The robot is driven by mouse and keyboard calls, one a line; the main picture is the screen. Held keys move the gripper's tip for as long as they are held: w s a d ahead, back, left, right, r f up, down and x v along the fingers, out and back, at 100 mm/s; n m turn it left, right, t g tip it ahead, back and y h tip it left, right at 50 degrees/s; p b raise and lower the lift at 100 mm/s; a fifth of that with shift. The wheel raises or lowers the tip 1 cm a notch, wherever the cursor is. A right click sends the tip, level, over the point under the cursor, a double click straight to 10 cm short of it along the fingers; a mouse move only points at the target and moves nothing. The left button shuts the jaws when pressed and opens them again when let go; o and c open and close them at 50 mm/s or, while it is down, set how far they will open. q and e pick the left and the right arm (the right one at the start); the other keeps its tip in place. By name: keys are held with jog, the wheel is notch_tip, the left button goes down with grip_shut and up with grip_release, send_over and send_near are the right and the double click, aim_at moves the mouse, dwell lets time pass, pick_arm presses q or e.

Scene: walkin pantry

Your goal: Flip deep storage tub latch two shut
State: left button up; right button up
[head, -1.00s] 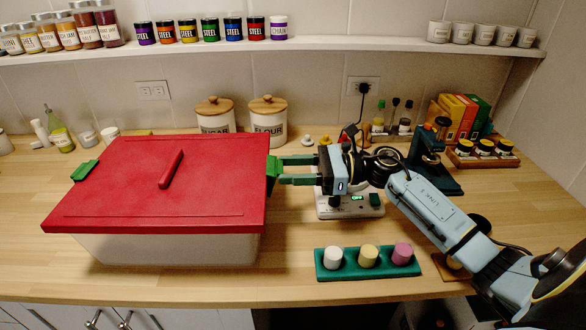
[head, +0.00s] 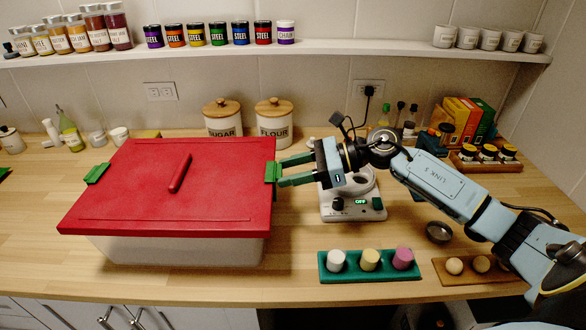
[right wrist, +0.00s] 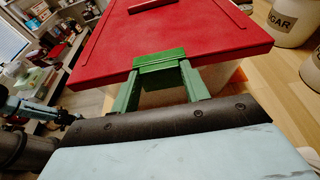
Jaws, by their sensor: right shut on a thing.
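The deep storage tub is a whitish see-through box (head: 185,250) with a red lid (head: 215,205) on it. A green latch (head: 271,174) sits at the lid's right edge; it also shows on the rim in the right wrist view (right wrist: 160,60). Another green latch (head: 97,174) sticks out at the left edge. My right gripper (head: 281,172) reaches in from the right, its green fingers on the right latch, one on either side of it in the right wrist view (right wrist: 160,80). The latch's exact angle is hard to tell. My left gripper cannot be made out.
A white device with a lit display (head: 360,204) stands close under my right gripper. A green tray with three coloured pieces (head: 369,274) is in front. Sugar (head: 223,119) and flour (head: 273,124) canisters stand behind. The counter between tub and green tray is clear.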

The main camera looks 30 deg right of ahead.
jog(key=o, duration=1)
jog(key=b+v, duration=0.1)
jog(key=v, duration=1.2)
jog(key=shift+d+b, duration=0.2)
jog(key=shift+b, duration=0.2)
